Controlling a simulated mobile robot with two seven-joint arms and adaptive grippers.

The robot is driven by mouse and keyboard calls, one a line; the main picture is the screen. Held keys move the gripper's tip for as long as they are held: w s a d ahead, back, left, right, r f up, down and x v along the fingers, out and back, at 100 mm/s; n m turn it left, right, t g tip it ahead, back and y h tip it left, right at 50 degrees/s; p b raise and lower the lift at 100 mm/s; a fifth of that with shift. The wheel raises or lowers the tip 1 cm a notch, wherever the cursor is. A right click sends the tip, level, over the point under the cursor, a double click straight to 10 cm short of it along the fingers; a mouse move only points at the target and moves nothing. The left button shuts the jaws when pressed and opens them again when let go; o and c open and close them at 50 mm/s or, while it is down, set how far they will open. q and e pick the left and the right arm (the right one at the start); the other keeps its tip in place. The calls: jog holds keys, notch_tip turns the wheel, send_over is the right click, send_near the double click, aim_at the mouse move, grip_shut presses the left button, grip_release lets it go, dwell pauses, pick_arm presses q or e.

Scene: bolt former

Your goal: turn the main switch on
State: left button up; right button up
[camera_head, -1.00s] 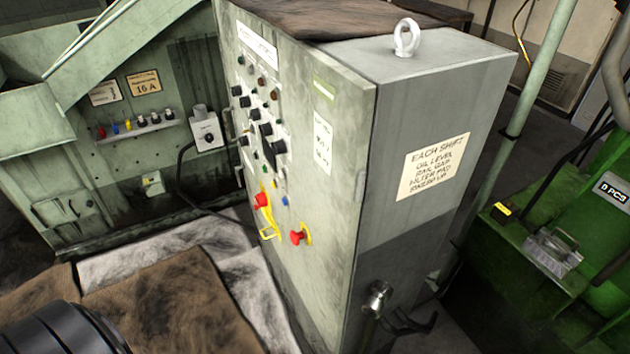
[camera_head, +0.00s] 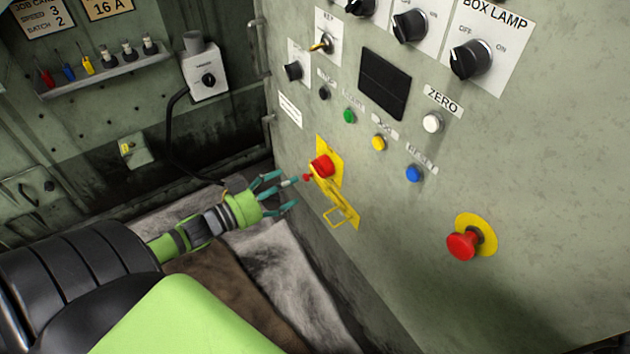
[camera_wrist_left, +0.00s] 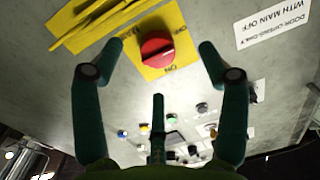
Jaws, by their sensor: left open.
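The main switch is a red rotary knob (camera_head: 322,166) on a yellow plate low on the grey-green panel. A yellow hasp-like loop (camera_head: 340,216) hangs below it. In the left wrist view the red knob (camera_wrist_left: 157,48) shows close up on its yellow plate, with "ON" and "OFF" lettering around it. My left gripper (camera_head: 288,190) is open and empty, just left of the knob in the head view. In the wrist view its fingers are spread, with the knob appearing between the two outer tips. Contact is not visible. My right gripper is not in view.
A red mushroom button (camera_head: 464,244) on a yellow disc stands out at the lower right. Above are blue (camera_head: 414,174), yellow (camera_head: 379,143) and white (camera_head: 432,123) buttons and black rotary knobs. A grey switch box (camera_head: 205,73) with a cable is on the left wall.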

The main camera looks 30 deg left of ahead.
aim_at(316, 170)
pick_arm(q)
jog(key=shift+m+h, duration=0.4)
jog(key=shift+h, duration=0.3)
jog(key=w+d, duration=0.1)
jog(key=w, duration=0.1)
jog(key=w+d+r, duration=0.2)
jog(key=w, duration=0.1)
jog(key=shift+w+d+b, duration=0.25)
jog(key=shift+w+b, duration=0.05)
jog(key=shift+b, duration=0.1)
jog(key=shift+w+d+f, duration=0.1)
jog(key=shift+w+d, duration=0.1)
jog(key=shift+w, duration=0.35)
jog(key=c, duration=1.2)
